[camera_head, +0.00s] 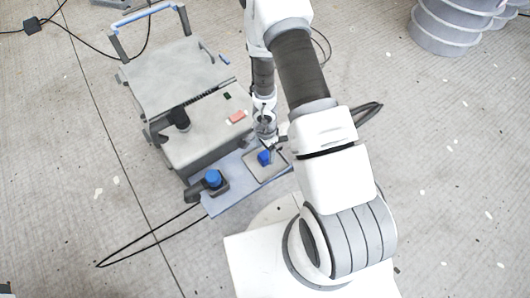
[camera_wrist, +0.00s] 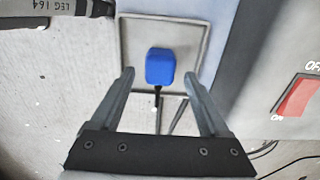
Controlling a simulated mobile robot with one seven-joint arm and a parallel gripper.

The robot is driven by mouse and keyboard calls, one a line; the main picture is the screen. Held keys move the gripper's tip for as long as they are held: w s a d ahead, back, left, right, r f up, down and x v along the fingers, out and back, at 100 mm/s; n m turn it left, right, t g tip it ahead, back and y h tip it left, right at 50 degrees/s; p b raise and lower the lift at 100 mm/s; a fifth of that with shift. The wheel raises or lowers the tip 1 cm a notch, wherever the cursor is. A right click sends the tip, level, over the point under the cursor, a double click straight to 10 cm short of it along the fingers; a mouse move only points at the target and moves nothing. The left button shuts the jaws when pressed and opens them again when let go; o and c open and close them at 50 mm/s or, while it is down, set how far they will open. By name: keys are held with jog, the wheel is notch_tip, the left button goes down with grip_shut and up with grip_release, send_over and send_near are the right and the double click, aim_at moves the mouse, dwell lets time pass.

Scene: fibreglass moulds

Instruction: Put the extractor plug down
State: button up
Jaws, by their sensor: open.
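The extractor plug is a small blue block (camera_wrist: 160,67) with a dark cord end. In the wrist view it rests inside a square grey tray (camera_wrist: 125,40), ahead of my fingertips. In the head view the blue plug (camera_head: 264,158) lies in the tray (camera_head: 253,172) on a blue-grey shelf. My gripper (camera_wrist: 158,80) is open, with one finger on each side of the plug's lower end and a gap to each. In the head view my gripper (camera_head: 272,147) is small and partly hidden by my wrist, just above the tray.
A grey extractor unit (camera_head: 195,135) with a red switch (camera_head: 237,117) stands beside the shelf; the switch also shows in the wrist view (camera_wrist: 297,95). A second blue-topped part (camera_head: 213,179) sits on the shelf's left end. Black cables cross the floor. Ribbed grey ducting (camera_head: 447,27) stands upper right.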

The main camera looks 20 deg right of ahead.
notch_tip(320, 180, up, 8)
jog(key=p, duration=0.4)
notch_tip(320, 180, up, 14)
jog(key=n+t+y, duration=0.2)
jog(key=n+t, duration=0.1)
send_over(265, 155)
jog(key=w+a, duration=0.3)
jog(key=w, duration=0.5)
jog(key=a+r+n+t+y, duration=0.1)
jog(key=a+r+n+t, duration=0.2)
jog(key=r, duration=1.1)
jog(key=s+r+n, duration=0.6)
jog(key=s+r, duration=0.4)
jog(key=r, duration=0.2)
jog(key=s+d+r+n+h, duration=0.1)
jog(key=s+d+r, duration=0.1)
jog(key=s, duration=0.4)
jog(key=s+d+r+n+h, duration=0.1)
jog(key=s+d+r+h, duration=0.1)
jog(key=s, duration=0.4)
jog(key=shift+d+r, duration=0.8)
jog(key=shift+d, duration=0.2)
